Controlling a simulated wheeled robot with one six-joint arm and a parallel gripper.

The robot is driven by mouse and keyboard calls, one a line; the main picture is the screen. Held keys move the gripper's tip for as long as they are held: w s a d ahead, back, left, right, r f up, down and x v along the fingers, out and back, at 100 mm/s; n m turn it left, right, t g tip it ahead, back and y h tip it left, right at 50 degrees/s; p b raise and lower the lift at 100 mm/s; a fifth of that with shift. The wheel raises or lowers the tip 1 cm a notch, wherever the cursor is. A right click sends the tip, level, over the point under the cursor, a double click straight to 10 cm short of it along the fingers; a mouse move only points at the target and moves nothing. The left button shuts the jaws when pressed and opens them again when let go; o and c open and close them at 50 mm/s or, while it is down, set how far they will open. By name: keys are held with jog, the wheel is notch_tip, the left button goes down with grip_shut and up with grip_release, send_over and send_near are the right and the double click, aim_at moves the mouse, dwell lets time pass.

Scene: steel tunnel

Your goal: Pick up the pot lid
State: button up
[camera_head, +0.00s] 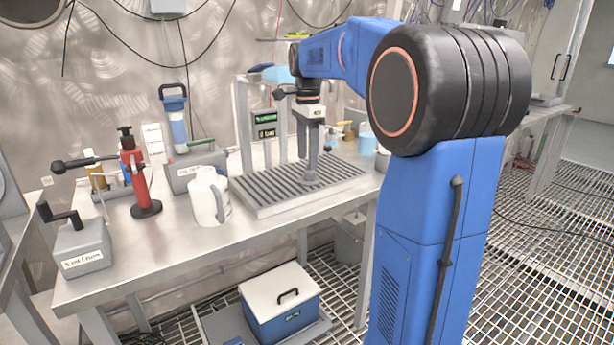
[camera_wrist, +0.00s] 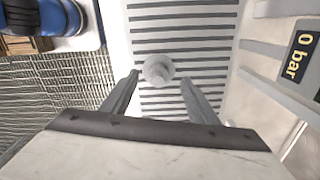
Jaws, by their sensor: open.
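My gripper (camera_head: 312,128) is over the ribbed metal tray (camera_head: 258,204) on the bench, pointing down. In the wrist view its two fingers (camera_wrist: 158,77) are spread apart, with nothing clamped between them. A small round pale-grey piece with a raised centre (camera_wrist: 158,70) shows between the fingertips, over the slats. It looks like the pot lid or its knob, but I cannot be sure. In the head view a slim grey upright piece (camera_head: 313,168) stands on the tray below my gripper. A white jug-like pot (camera_head: 209,197) with a handle stands left of the tray.
A grey frame with a green display (camera_head: 265,118) stands behind the tray; a "0 bar" display (camera_wrist: 303,58) shows at right in the wrist view. A red hand pump (camera_head: 138,180), a grey box with a blue filter (camera_head: 177,125) and a crank box (camera_head: 80,245) crowd the left bench.

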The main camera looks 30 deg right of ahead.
aim_at(310, 172)
jog(key=f, duration=0.4)
jog(key=shift+s+d+f, duration=0.15)
jog(key=shift+d+f, duration=0.15)
jog(key=shift+f, duration=0.1)
jog(key=shift+c, duration=0.2)
jog(key=c, duration=1.2)
